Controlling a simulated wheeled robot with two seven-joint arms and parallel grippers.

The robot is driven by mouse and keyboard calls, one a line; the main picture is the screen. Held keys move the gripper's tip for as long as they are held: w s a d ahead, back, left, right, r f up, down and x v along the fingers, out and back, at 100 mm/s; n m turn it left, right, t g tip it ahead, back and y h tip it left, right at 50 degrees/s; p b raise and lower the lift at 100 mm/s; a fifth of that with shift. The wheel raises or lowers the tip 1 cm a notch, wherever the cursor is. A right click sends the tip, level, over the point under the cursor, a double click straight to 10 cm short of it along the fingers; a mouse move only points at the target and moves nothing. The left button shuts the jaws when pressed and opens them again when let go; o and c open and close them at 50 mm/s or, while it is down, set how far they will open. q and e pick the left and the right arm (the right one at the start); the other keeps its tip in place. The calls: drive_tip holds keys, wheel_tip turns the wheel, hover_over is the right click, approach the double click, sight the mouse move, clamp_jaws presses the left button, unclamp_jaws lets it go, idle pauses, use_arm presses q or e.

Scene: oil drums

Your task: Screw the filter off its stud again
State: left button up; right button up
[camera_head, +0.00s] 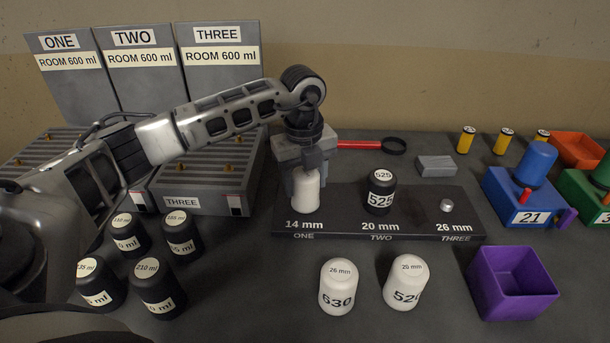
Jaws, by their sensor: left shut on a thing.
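My left gripper (304,168) points down over the left place of the dark stud board (340,219), marked 14 mm and ONE. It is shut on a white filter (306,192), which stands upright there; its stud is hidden. A black filter marked 525 (380,191) stands upright at the middle place, 20 mm, TWO. The right place, 26 mm, THREE, shows a bare stud (446,205). My right gripper is not in view.
Two white filters (338,287) (405,282) stand in front of the board. Several black bottles (157,285) stand at the left. An open purple bin (512,283) is at the front right. A red-handled tool (394,146) and grey block (436,166) lie behind the board.

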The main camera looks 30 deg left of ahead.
use_arm(q)
drive_tip(key=n, duration=0.2)
drive_tip(key=shift+d+n, duration=0.1)
drive_tip(key=shift+n, duration=0.2)
drive_tip(key=shift+n, duration=1.2)
drive_tip(key=n, duration=0.3)
drive_tip(key=shift+n, duration=0.4)
drive_tip(key=o, duration=1.3)
drive_tip(key=shift+c, duration=0.2)
